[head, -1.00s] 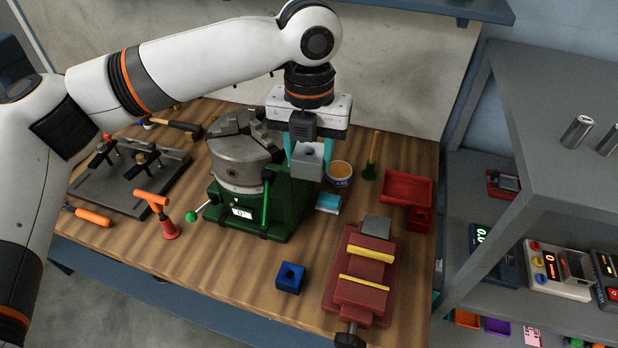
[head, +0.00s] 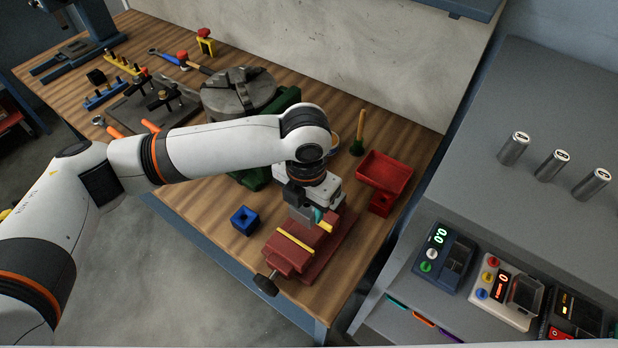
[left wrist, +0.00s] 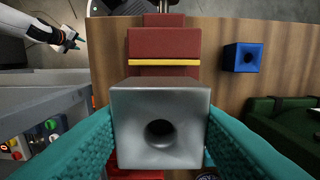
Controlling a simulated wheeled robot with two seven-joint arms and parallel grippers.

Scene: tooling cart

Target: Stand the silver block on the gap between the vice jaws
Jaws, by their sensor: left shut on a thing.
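The silver block (head: 300,214), with a round dark hole in its top, is held between the teal fingers of my left gripper (head: 309,215). It also fills the middle of the left wrist view (left wrist: 160,105). The red vice (head: 290,258) with yellow jaw strips is below it. In the head view the block is at the gap, near the far jaw. In the left wrist view it covers the gap and far jaw; one yellow strip (left wrist: 163,62) shows. Contact with the vice cannot be told. My right gripper (left wrist: 70,40) is small at the left wrist view's upper left, its opening unclear.
A blue block with a hole (head: 244,220) lies left of the vice. The chuck (head: 238,93) is behind my left arm. A grey shelf (head: 560,120) is at the right.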

